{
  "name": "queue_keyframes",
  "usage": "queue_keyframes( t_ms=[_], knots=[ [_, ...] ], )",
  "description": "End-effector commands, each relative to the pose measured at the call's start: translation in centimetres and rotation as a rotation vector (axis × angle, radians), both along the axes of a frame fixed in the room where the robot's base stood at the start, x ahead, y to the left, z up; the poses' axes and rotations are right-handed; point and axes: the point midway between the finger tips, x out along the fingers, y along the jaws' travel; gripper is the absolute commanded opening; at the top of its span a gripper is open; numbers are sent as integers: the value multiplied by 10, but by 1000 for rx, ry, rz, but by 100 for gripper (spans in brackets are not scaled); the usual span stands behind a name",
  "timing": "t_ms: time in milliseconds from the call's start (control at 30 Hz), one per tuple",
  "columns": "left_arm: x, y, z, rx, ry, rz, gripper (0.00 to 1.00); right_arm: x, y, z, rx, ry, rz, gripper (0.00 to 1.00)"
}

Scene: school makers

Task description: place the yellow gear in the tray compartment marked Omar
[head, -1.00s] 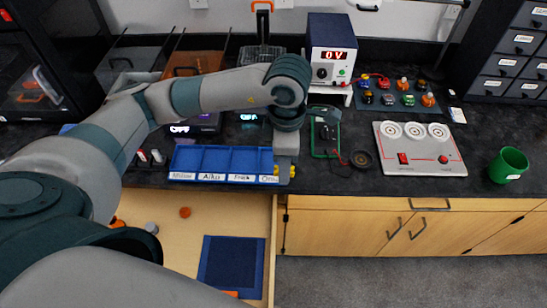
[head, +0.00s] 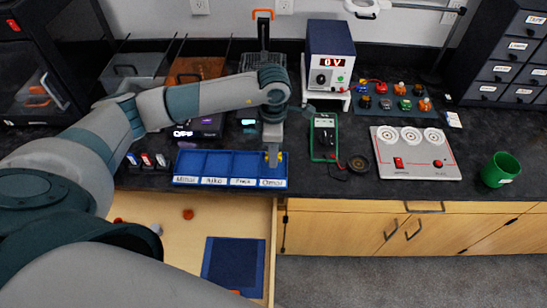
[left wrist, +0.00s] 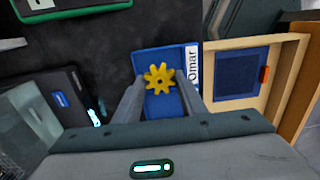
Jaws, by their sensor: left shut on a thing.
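The yellow gear (left wrist: 160,78) is between the fingertips of my left gripper (left wrist: 160,85), which is shut on it. In the head view the gear (head: 273,157) shows as a small yellow patch at the left gripper's tip, over the rightmost compartment of the blue tray (head: 230,184). That compartment's front label reads Omar (left wrist: 194,70). In the left wrist view the blue compartment floor lies behind the gear; how far above it the gear is, I cannot tell. My right gripper is not in view.
A green-cased multimeter (head: 324,138) stands just right of the tray. A power supply (head: 330,60) stands behind. An open wooden drawer (head: 170,235) with a dark blue mat (head: 233,262) lies below the tray.

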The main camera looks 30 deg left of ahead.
Motion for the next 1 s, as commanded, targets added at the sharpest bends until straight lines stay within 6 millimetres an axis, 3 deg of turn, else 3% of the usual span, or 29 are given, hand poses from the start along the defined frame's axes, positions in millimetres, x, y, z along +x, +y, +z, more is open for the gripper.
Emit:
queue_keyframes(
  t_ms=[233,533,967,1000],
  knots=[
    [0,0,-6,0,1,1,17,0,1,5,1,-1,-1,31],
    [0,0,-37,0,1,0,17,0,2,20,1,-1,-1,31],
    [0,0,-44,0,-1,0,17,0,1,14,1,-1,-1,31],
    [0,0,-43,0,-1,0,42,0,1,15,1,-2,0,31]
  ],
)
